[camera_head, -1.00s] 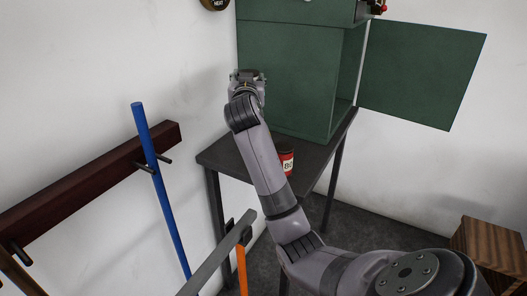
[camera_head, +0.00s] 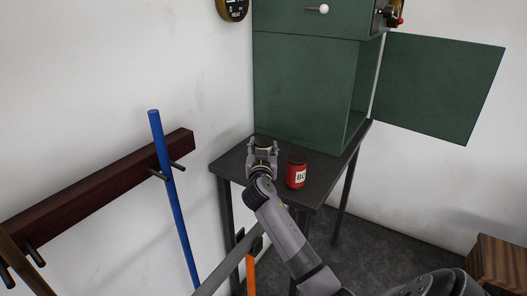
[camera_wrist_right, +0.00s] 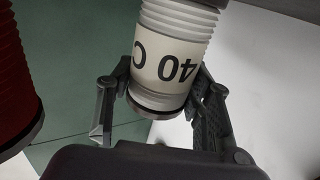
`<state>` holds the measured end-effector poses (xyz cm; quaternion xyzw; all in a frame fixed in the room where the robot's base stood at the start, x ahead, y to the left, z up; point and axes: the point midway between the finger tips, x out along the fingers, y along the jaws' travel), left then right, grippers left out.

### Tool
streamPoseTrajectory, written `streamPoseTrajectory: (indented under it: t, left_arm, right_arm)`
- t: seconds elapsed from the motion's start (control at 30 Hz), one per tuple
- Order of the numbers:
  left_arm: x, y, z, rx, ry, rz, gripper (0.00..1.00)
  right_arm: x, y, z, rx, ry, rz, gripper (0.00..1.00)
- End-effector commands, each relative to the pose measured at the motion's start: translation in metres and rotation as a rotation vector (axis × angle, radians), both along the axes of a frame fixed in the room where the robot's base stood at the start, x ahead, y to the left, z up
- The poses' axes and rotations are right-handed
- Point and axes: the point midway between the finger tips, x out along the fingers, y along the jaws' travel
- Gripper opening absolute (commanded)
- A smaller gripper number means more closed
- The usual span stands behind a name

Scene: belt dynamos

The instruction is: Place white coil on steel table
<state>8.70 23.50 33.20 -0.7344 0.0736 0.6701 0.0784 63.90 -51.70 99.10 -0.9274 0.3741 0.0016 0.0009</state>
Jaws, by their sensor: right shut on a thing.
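The white coil (camera_wrist_right: 165,60) fills the upper middle of the right wrist view, with dark end rims and an upside-down label reading "40 C". My right gripper (camera_wrist_right: 165,95) is shut on it, one finger on each side. In the head view my right gripper (camera_head: 262,149) is over the left part of the dark steel table (camera_head: 230,165), in front of the green cabinet. It hides most of the coil there. I cannot tell whether the coil touches the tabletop. My left gripper is not in view.
A red coil (camera_head: 296,174) labelled "80" stands on the table just right of my gripper; it also shows in the right wrist view (camera_wrist_right: 15,85). The green cabinet (camera_head: 305,95) fills the table's back, its door (camera_head: 440,85) open right. A blue pole (camera_head: 172,200) leans left.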

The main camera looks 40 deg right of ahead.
Motion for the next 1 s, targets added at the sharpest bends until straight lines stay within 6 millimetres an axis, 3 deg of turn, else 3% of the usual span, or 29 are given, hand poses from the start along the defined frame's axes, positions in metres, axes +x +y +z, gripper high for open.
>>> streamPoseTrajectory:
  t: [0.47, 0.5, 0.77, 1.0]
  left_arm:
    - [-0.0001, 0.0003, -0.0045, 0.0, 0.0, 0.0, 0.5]
    - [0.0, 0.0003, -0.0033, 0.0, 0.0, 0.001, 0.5]
    - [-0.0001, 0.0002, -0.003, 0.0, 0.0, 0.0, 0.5]
    - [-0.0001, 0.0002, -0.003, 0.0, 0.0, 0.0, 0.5]
  right_arm:
    - [0.0002, 0.0001, -0.0121, -0.003, -0.004, 0.001, 0.03]
    - [0.0001, 0.0002, -0.0126, -0.001, -0.001, 0.001, 0.49]
    - [0.0, 0.0001, -0.0123, -0.001, -0.001, 0.001, 0.66]
    - [0.0, 0.0001, -0.0122, -0.001, -0.001, 0.001, 0.67]
